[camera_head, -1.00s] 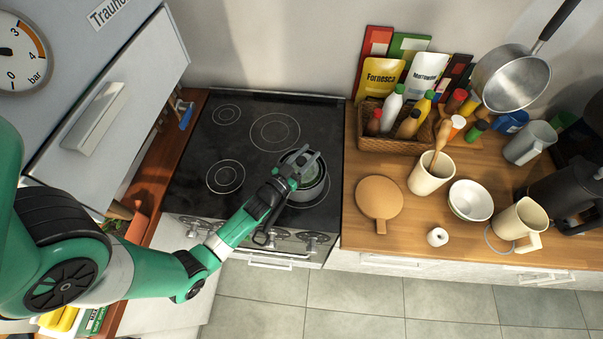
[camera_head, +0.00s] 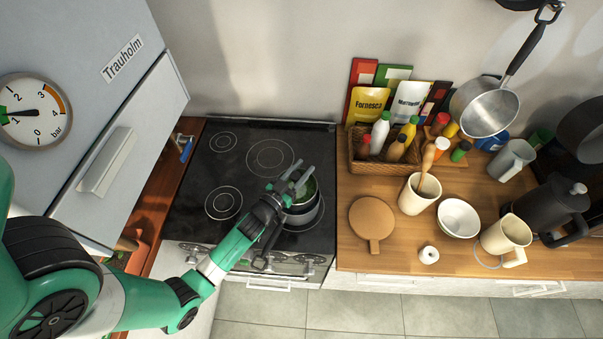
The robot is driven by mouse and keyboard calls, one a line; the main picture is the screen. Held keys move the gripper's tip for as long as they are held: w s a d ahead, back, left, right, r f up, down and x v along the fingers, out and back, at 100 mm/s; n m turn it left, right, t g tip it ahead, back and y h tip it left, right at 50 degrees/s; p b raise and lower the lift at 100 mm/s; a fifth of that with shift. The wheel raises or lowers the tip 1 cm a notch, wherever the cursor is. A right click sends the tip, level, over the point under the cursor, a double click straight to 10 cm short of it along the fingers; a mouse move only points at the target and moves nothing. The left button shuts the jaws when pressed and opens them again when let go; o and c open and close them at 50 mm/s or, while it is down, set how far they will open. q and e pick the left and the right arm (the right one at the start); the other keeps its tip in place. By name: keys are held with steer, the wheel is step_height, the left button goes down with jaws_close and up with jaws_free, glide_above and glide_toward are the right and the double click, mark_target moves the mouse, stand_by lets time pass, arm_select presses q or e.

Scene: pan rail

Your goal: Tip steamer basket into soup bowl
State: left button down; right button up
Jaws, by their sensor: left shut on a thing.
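My left gripper (camera_head: 292,184) is at the front right burner of the black hob. It is shut on the rim of the steamer basket (camera_head: 313,200), a small metal vessel with green contents showing inside. The basket is at the mouth of a metal pot (camera_head: 301,222); I cannot tell how far it stands clear of the pot. My gripper and wrist hide its left side. The white soup bowl (camera_head: 459,219) stands upright on the wooden counter to the right and looks empty. My right gripper is not in view.
Between hob and bowl are a round wooden board (camera_head: 372,220), a cream utensil crock (camera_head: 415,198) and a small white roll (camera_head: 428,255). A cream jug (camera_head: 508,235) stands right of the bowl. A wicker basket (camera_head: 378,167) holds bottles behind. Metal pans (camera_head: 489,112) hang at upper right.

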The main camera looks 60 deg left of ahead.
arm_select(q)
step_height(320, 180, up, 4)
steer(key=shift+f+p, duration=0.1)
steer(key=shift+p, duration=0.75)
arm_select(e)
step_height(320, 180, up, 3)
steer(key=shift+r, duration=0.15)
arm_select(q)
steer(key=shift+d, duration=0.1)
